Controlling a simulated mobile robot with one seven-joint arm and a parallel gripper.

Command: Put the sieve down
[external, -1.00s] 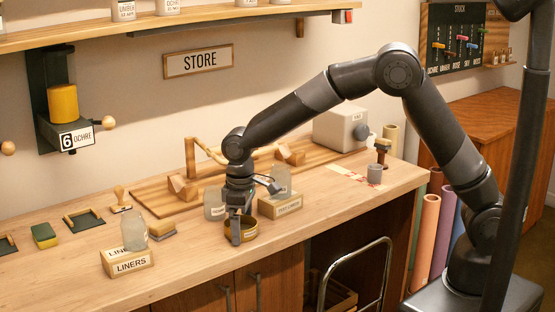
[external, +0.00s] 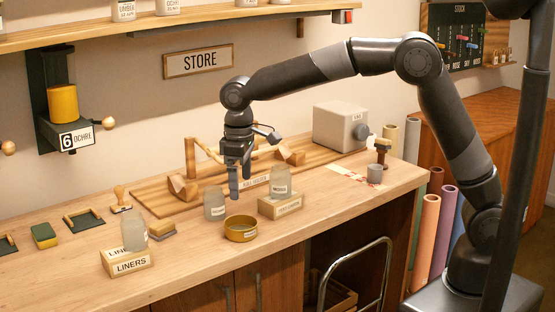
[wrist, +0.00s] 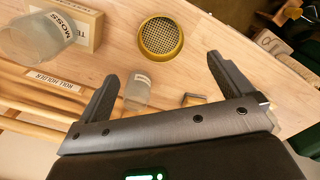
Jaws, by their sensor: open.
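The sieve (external: 241,229) is a round, yellow-brown ring with a mesh. It sits flat on the wooden counter near its front edge, and it also shows in the wrist view (wrist: 161,39). My gripper (external: 239,196) is raised above the counter, behind the sieve and apart from it. In the wrist view its two fingers (wrist: 163,88) are spread wide with nothing held between them.
A glass jar (external: 214,204) stands left of the sieve. Another jar (external: 280,181) stands on a wooden block (external: 279,206) to the right. A jar (external: 134,234) stands on the LINERS block (external: 128,264). The counter (external: 200,262) in front is clear.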

